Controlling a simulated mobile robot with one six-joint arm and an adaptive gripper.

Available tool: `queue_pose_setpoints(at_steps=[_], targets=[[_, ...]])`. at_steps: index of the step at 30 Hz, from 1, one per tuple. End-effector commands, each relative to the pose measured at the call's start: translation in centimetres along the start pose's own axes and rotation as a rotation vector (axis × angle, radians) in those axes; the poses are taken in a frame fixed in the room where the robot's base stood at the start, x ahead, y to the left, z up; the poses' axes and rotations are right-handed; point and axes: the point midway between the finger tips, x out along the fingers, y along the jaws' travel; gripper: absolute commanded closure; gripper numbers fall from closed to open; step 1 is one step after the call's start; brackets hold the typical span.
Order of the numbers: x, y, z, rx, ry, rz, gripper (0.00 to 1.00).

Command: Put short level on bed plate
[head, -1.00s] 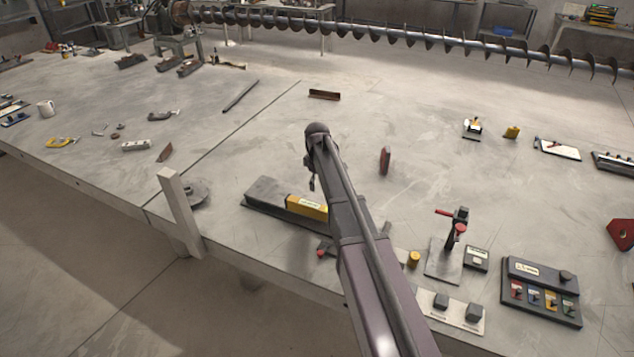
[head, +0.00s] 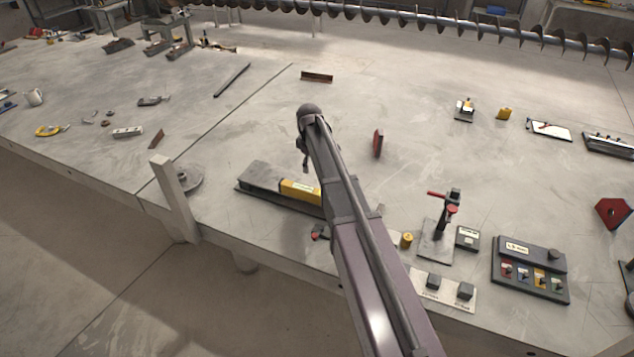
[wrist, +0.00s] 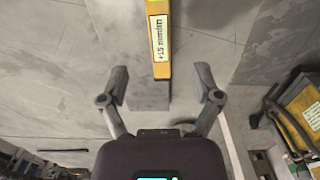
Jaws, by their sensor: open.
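A yellow labelled block (head: 301,191) lies on a long dark grey plate (head: 259,177) near the table's front edge; I cannot tell if it is the short level. The wrist view shows the yellow block (wrist: 159,40) and the bare end of the plate (wrist: 148,97). A small pale grey bar (head: 128,132), level-like, lies on the left part of the table. My gripper (wrist: 160,82) is open and empty, its fingertips apart on either side of the plate in the picture; its height is unclear. In the head view my arm hides part of the plate.
A pale upright post (head: 174,199) and a round disc (head: 186,177) stand left of the plate. A red piece (head: 378,143), a clamp stand (head: 440,230) and a box with coloured switches (head: 530,268) lie to the right. The table middle behind the plate is mostly clear.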

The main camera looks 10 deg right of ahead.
Motion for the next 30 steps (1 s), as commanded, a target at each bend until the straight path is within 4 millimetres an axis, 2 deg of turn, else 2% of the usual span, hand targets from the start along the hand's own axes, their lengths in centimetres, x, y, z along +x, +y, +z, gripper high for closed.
queue_pose_setpoints(at_steps=[5,8,24,30], targets=[[0.0,-2.1,1.5,0.063,0.0,0.0,0.18],[0.0,-4.1,3.0,0.136,0.0,-0.001,0.18],[-0.1,-18.9,14.1,0.726,-0.003,-0.003,0.18],[-0.1,-22.3,16.6,0.881,-0.003,-0.003,0.18]])
